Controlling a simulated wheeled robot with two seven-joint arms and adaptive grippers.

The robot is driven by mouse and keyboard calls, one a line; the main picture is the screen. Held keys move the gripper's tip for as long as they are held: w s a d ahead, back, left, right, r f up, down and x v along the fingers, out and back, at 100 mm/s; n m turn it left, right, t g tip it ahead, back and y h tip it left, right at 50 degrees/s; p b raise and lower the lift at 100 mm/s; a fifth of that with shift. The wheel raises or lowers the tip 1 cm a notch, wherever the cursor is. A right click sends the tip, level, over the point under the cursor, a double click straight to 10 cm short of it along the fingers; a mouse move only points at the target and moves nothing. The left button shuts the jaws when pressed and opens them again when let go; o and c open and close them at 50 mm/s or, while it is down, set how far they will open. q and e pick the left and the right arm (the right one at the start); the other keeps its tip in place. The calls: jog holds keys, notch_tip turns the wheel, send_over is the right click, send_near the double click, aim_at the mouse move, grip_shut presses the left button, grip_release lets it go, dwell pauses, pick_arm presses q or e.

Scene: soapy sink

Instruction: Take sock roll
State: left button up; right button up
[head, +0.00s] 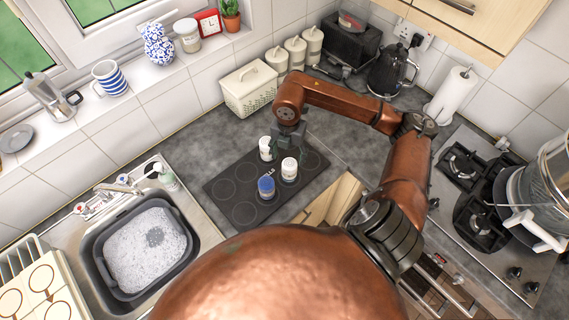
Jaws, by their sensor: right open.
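I cannot pick out a sock roll with certainty. A grey, speckled patch (155,237) shows in the white suds inside the dark tub (98,270) in the sink, but I cannot tell what it is. My right gripper (287,151) is open and points down over the back of the dark mat with round marks (222,190). It is beside a white-topped jar (266,148) and just behind another white-topped jar (289,168); I cannot tell if it touches either. A blue-lidded jar (266,186) stands nearer me on the mat. My left gripper is out of view.
A cream basket (250,92), several cream canisters (295,50) and a black kettle (390,70) stand along the back. A paper towel roll (452,95) and gas hob (470,180) are at right. A tap (125,183) stands behind the tub. Counter left of the mat is clear.

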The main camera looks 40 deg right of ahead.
aim_at(290, 163)
jog(key=shift+w+a+f, duration=0.1)
jog(key=shift+f, duration=0.35)
jog(key=f, duration=0.1)
jog(key=f+p, duration=0.1)
jog(key=f, duration=0.1)
jog(key=shift+s+d+f, duration=0.3)
jog(key=shift+s+f, duration=0.05)
jog(key=shift+f, duration=0.05)
notch_tip(290, 163, down, 2)
jog(key=shift+s+f+p, duration=0.1)
jog(key=shift+p, duration=0.3)
jog(key=shift+f, duration=0.35)
jog(key=shift+c, duration=0.2)
jog(key=c, duration=0.9)
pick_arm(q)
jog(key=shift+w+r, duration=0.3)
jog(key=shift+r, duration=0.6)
pick_arm(e)
jog(key=c, duration=0.4)
